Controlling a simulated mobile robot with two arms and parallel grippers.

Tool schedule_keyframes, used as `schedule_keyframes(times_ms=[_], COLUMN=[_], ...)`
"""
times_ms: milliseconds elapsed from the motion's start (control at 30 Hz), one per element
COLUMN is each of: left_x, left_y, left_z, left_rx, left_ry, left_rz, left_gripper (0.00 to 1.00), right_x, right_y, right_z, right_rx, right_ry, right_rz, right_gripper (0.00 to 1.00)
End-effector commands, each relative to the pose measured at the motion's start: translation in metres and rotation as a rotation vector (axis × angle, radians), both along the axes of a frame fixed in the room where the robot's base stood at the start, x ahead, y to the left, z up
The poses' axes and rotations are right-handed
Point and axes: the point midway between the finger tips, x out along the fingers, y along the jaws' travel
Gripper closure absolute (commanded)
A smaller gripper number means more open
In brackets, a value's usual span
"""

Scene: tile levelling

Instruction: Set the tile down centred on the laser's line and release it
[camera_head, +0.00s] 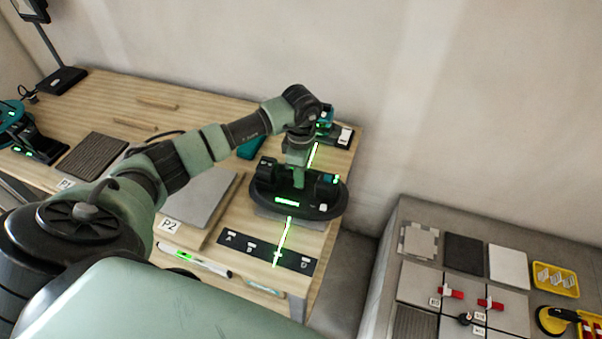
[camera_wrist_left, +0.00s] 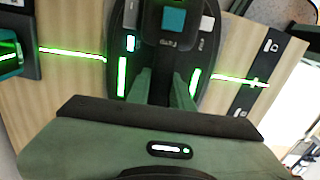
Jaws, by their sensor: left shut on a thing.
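My left gripper (camera_head: 298,176) is shut on the grip of a black oval lifter (camera_head: 333,203) with green lights. In the left wrist view, the gripper (camera_wrist_left: 168,88) straddles the middle of the lifter (camera_wrist_left: 207,22). A grey tile (camera_head: 295,221) shows only as a sliver under the lifter's near edge; I cannot tell whether it touches the table. The laser (camera_head: 342,134) stands behind the lifter and casts a green line (camera_head: 283,236) along the table. The lifter hides the line's middle. My right gripper is not in view.
A lower bench (camera_head: 390,285) with tiles and a yellow tray (camera_head: 555,280) stands right, across a gap.

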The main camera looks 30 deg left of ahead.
Motion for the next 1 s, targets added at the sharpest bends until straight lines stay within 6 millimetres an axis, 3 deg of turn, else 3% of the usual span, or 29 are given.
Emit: schedule_keyframes(times_ms=[767,800,867,1000], left_x=[0.0018,0.0017,0.0015,0.0010], left_y=[-0.0001,-0.0001,-0.0002,-0.0001], left_z=[-0.0022,-0.0023,-0.0026,-0.0035], left_rx=[-0.001,-0.001,-0.002,-0.001], left_ry=[-0.006,-0.006,-0.005,-0.003], left_rz=[0.000,0.000,0.000,0.000], left_gripper=[1.00,0.70,0.53,0.53], right_x=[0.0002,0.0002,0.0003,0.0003], right_y=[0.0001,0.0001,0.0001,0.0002], right_z=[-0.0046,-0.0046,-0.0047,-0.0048], right_rx=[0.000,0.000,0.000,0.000], right_ry=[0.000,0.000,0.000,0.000], right_rz=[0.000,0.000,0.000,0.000], right_gripper=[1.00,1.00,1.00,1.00])
